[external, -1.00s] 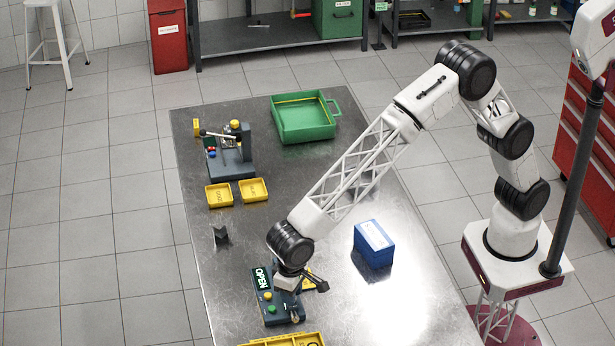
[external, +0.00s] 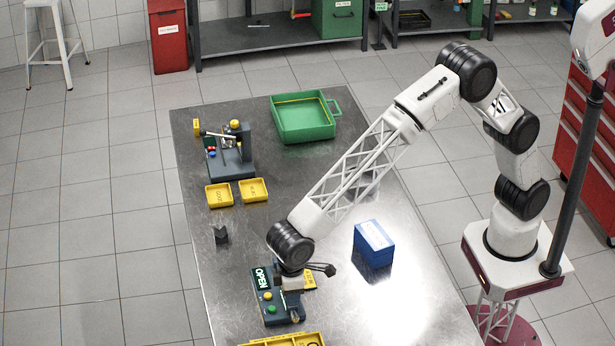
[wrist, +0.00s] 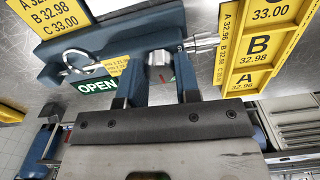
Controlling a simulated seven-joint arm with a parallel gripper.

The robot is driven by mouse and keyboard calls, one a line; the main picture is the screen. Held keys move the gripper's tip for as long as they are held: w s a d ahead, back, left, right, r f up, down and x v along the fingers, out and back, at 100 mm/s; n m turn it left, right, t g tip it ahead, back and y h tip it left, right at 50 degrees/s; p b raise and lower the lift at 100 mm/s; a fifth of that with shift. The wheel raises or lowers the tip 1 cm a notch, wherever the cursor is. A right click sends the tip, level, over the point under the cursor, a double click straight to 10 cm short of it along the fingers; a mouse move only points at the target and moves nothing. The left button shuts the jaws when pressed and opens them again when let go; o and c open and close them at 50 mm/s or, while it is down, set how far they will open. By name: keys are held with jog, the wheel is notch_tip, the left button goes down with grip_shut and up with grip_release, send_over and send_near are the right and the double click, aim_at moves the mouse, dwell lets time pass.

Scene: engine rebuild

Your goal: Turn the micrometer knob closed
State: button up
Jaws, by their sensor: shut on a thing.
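The micrometer stand (external: 270,311) is a dark blue-grey fixture at the front of the steel table, with a green and a yellow button. Its sign (external: 262,277) reads OPEN, also in the wrist view (wrist: 97,86). The grey-white micrometer knob (wrist: 158,60) sits between my two dark fingers in the wrist view. My gripper (wrist: 160,76) is shut on the knob, with a finger on either side. In the external view my gripper (external: 292,291) is low over the stand and hides the knob. A ring-shaped part (wrist: 78,62) shows at the stand's left in the wrist view.
A yellow tray (wrist: 250,85) with compartments labelled A and B lies beside the stand. A yellow size card (wrist: 50,15) is on the other side. A blue box (external: 374,244) stands right of my forearm. Two small yellow trays, a green bin (external: 303,119) and another fixture are farther back.

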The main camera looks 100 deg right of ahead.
jog(key=n, duration=0.4)
jog(key=shift+n, duration=0.3)
jog(key=n, duration=0.3)
jog(key=shift+n, duration=0.4)
jog(key=n, duration=0.8)
jog(key=shift+n, duration=0.3)
jog(key=o, duration=0.9)
jog(key=shift+r, duration=0.1)
